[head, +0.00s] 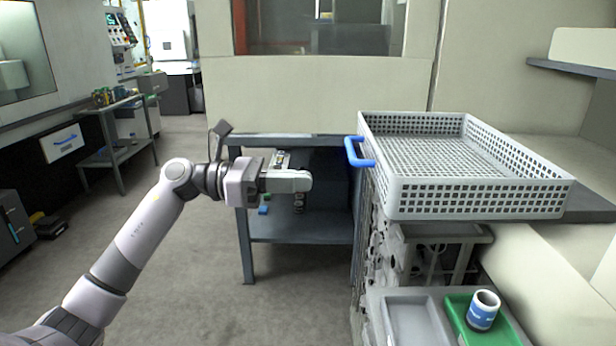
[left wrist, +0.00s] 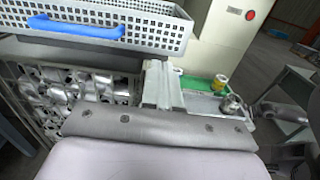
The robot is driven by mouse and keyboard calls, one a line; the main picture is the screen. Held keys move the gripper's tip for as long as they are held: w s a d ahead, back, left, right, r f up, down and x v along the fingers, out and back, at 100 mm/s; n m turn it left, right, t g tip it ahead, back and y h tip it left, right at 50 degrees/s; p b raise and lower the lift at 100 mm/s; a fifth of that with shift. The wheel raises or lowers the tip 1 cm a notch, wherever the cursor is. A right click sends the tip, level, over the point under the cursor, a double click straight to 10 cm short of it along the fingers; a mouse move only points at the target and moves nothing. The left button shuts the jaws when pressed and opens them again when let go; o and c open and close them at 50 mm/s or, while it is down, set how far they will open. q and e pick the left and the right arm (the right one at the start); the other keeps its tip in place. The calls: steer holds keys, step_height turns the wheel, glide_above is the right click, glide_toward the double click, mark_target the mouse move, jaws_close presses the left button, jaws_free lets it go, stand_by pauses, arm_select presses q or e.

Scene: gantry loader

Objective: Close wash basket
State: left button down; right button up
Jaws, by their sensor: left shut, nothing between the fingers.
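The wash basket (head: 480,196) is a light grey, perforated, open-topped tray and looks empty. It sits at the right in the head view, with a blue handle (head: 352,153) on its left side. In the left wrist view the basket (left wrist: 165,30) is at the top left, its blue handle (left wrist: 76,29) facing the camera. My left gripper (head: 306,181) is shut and empty. It is left of the handle and a little lower, with a gap between them. Its fingers also show in the left wrist view (left wrist: 162,84).
Below the basket is a perforated container of metal parts (left wrist: 75,90). A grey tray (head: 412,322) and a green tray (head: 462,318) holding a blue-and-white cup (head: 483,310) are at lower right. A dark shelf table (head: 300,228) stands behind my gripper.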

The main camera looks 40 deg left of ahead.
mark_target(382, 183)
arm_select(q)
steer(key=p+x, duration=0.2)
steer(key=x, duration=0.8)
steer(key=shift+w+r, duration=0.1)
steer(key=shift+w+d+p, duration=0.3)
steer(key=shift+d+p, duration=0.05)
steer(key=shift+d, duration=0.1)
steer(key=shift+w+d, duration=0.1)
arm_select(e)
steer(key=shift+s+d+r, duration=0.25)
steer(key=shift+d+r, duration=0.1)
steer(key=shift+r, duration=0.4)
